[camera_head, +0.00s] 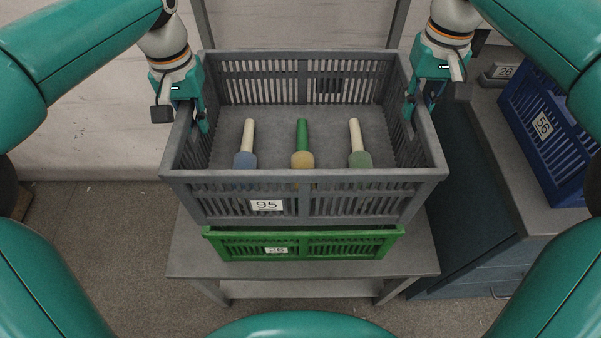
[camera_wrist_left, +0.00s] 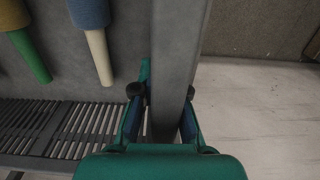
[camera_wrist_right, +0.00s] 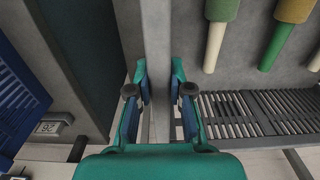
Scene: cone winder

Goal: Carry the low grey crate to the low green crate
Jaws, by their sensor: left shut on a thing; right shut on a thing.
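I cannot tell whether the two touch. My left gripper (camera_head: 194,112) is shut on the grey crate's left wall, also seen in the left wrist view (camera_wrist_left: 160,105). My right gripper (camera_head: 420,98) is shut on its right wall, also seen in the right wrist view (camera_wrist_right: 160,100).
The grey table (camera_head: 420,257) has some bare top around the green crate. At right, a bench (camera_head: 497,165) with drawers carries a blue crate (camera_head: 556,128) labelled 56 and a small grey item labelled 26 (camera_head: 503,73). A pale wall is behind on the left.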

